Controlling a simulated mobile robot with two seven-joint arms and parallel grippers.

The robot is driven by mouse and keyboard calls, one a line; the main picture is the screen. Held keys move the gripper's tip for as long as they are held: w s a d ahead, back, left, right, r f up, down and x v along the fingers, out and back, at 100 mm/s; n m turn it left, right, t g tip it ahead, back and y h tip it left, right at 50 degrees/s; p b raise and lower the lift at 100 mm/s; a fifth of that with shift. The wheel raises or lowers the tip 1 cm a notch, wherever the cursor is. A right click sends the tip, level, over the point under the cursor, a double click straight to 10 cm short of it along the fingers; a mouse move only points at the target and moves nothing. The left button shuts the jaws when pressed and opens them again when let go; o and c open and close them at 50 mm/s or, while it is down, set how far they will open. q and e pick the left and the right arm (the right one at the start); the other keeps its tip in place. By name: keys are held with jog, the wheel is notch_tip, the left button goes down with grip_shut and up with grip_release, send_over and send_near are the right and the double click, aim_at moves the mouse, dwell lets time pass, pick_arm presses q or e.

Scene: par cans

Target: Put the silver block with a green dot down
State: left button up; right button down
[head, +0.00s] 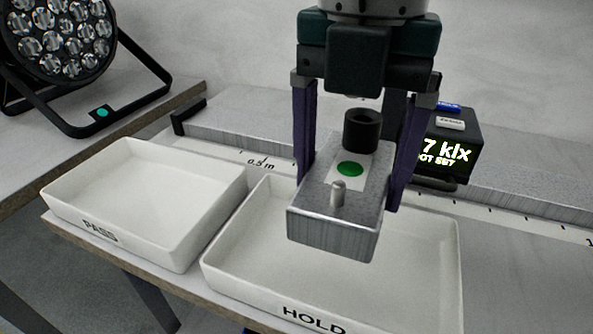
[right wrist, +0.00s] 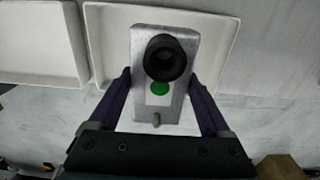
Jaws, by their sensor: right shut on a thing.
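The silver block (head: 333,231) with a green dot is in the head view, with a black ring-shaped part and a small metal post on its top. My right gripper (head: 350,195) is shut on it, one purple finger on each side. The block is over the tray marked HOLD (head: 232,290); its underside is hidden, and it appears to be above the tray floor. In the right wrist view the block (right wrist: 190,60) lies between the fingers of my right gripper (right wrist: 160,92), over the white tray (right wrist: 97,40). My left gripper is not in view.
An empty white tray marked PASS (head: 175,245) stands left of the HOLD tray. Behind are a metal rail with a scale (head: 235,140) and a black meter box (head: 462,150) with a lit display. A black lamp (head: 60,45) stands on a surface at the far left.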

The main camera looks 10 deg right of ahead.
aim_at(337, 262)
notch_tip(337, 262, down, 9)
jog(key=shift+f+b, duration=0.2)
jog(key=shift+b, duration=0.8)
jog(key=shift+f, duration=0.1)
grip_release()
notch_tip(337, 262, up, 11)
jog(key=p, duration=0.3)
jog(key=shift+w, duration=0.1)
jog(key=shift+r, duration=0.65)
